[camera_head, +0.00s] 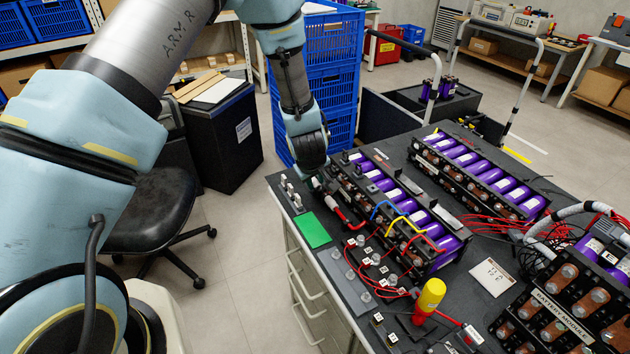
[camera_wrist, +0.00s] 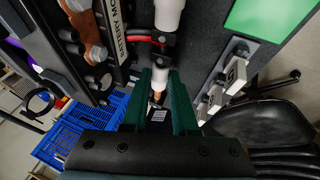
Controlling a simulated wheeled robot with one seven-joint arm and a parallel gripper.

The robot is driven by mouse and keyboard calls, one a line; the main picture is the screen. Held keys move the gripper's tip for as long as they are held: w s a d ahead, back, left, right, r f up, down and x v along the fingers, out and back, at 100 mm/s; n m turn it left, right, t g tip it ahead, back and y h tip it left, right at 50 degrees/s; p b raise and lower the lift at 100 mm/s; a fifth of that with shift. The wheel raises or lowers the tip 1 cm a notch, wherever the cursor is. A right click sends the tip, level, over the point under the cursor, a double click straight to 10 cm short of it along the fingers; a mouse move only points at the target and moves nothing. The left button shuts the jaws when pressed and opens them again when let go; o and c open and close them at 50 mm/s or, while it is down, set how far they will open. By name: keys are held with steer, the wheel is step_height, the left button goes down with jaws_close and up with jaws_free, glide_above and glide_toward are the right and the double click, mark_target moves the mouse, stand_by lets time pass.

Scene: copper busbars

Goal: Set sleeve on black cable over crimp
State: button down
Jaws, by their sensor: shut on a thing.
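My gripper (camera_head: 316,184) is low at the far left corner of the bench, beside the battery module. In the wrist view its two green fingers (camera_wrist: 161,78) are closed about a short white sleeve (camera_wrist: 161,66). A short black stretch of cable (camera_wrist: 165,50) shows above that sleeve. A copper-coloured end (camera_wrist: 157,97) shows between the fingers below it. The crimp is mostly hidden between the fingers, so I cannot tell how far the sleeve covers it. A larger white sleeve (camera_wrist: 169,14) is in line above; in the head view a white sleeve (camera_head: 332,203) is on a red cable (camera_head: 345,218).
The battery module (camera_head: 372,190) with purple cells stands close beside my gripper. White-tagged blocks (camera_head: 291,192) and a green mat (camera_head: 312,230) lie on the other side. A yellow-and-red tool (camera_head: 429,298) stands further along. Blue crates (camera_head: 330,85) are stacked beyond the bench.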

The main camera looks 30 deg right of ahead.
steer(key=shift+w+d, duration=0.15)
steer(key=shift+w, duration=2.2)
steer(key=c, duration=0.7)
jaws_free()
steer(key=shift+b, duration=0.3)
steer(key=shift+b+v, duration=0.7)
steer(key=shift+v, duration=4.75)
